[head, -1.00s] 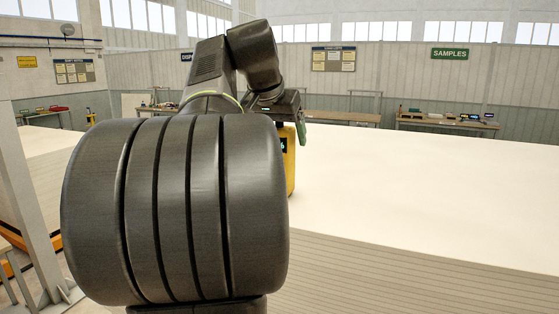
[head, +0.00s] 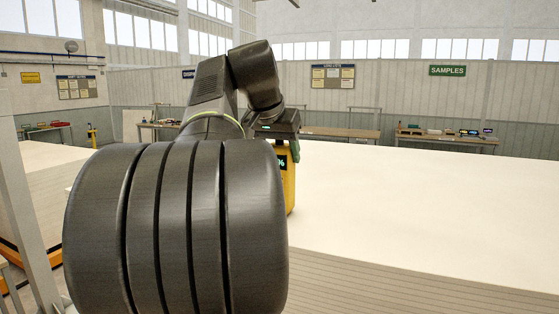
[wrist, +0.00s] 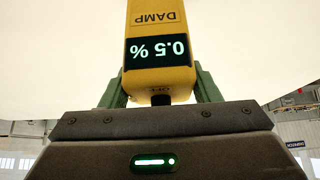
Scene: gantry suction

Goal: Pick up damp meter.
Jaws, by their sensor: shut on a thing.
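The damp meter (wrist: 158,50) is a yellow block with a DAMP label and a dark display reading 0.5 %, upside down in the wrist view. My gripper (wrist: 158,88) is shut on it, with a green finger on each side. In the head view the meter (head: 288,187) shows partly at the right of my arm, below my gripper (head: 282,148). My large arm joint hides its left part. I cannot tell whether its base touches the pale panel surface.
A wide pale panel stack (head: 420,210) fills the right and middle, its top clear. Benches with small items stand along the back wall, one under the SAMPLES sign (head: 447,71). A grey post (head: 20,170) stands at the left.

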